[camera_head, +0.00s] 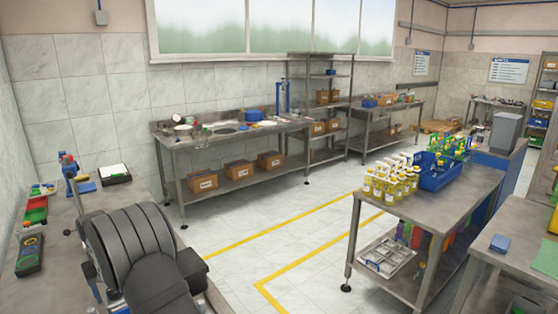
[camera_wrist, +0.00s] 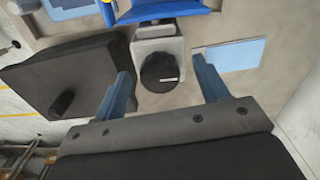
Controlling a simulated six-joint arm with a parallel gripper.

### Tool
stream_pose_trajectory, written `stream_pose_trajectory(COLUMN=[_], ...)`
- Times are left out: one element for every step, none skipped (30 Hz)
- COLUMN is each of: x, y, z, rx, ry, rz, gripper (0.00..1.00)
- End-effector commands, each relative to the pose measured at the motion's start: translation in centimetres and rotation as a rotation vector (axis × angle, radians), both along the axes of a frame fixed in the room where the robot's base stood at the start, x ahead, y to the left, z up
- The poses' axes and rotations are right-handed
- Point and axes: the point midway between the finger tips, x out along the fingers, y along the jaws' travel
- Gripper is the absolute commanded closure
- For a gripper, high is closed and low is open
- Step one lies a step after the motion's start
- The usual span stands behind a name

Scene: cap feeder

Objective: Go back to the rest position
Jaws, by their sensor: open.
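My gripper (camera_wrist: 165,92) shows in the wrist view with its two blue fingers apart and nothing between them that I can see gripped. Beyond the fingertips is a grey block with a round black knob (camera_wrist: 158,72) on its face. The knob sits in line with the gap between the fingers; I cannot tell how far off it is. In the head view, a large dark ribbed shape fills the lower left over the near bench, and my gripper cannot be made out there.
A black box (camera_wrist: 70,75) lies left of the fingers, a light blue pad (camera_wrist: 235,55) to the right, a blue tray (camera_wrist: 165,10) behind the knob. In the head view, yellow-capped bottles (camera_head: 390,182) and a blue crate (camera_head: 437,178) stand on the right table. The floor between (camera_head: 270,235) is clear.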

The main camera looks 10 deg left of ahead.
Motion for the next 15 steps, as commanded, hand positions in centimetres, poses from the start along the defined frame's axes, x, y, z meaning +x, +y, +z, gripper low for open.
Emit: stream_pose_trajectory(x=[0.0,0.0,0.0,0.0,0.0,0.0,0.0,0.0,0.0,0.0,0.0,0.0,0.0,0.0,0.0], y=[0.0,0.0,0.0,0.0,0.0,0.0,0.0,0.0,0.0,0.0,0.0,0.0,0.0,0.0,0.0], z=[-0.1,-0.1,-0.2,-0.1,-0.1,-0.1,-0.1,-0.1,-0.1,-0.1,0.0,0.2,0.4,0.7,1.1], rx=[0.000,0.000,0.000,0.000,0.000,0.000,0.000,0.000,0.000,0.000,0.000,0.001,0.001,0.001,0.002], ry=[0.000,0.000,0.000,0.000,0.000,0.000,0.000,0.000,0.000,0.000,0.000,-0.001,-0.001,-0.001,-0.001], rz=[0.000,0.000,0.000,0.000,0.000,0.000,0.000,0.000,0.000,0.000,0.000,0.000,0.000,0.000,0.000], gripper=[0.33,0.33,0.33,0.33,0.33,0.33,0.33,0.33,0.33,0.33,0.33,0.33,0.33,0.33,0.33])
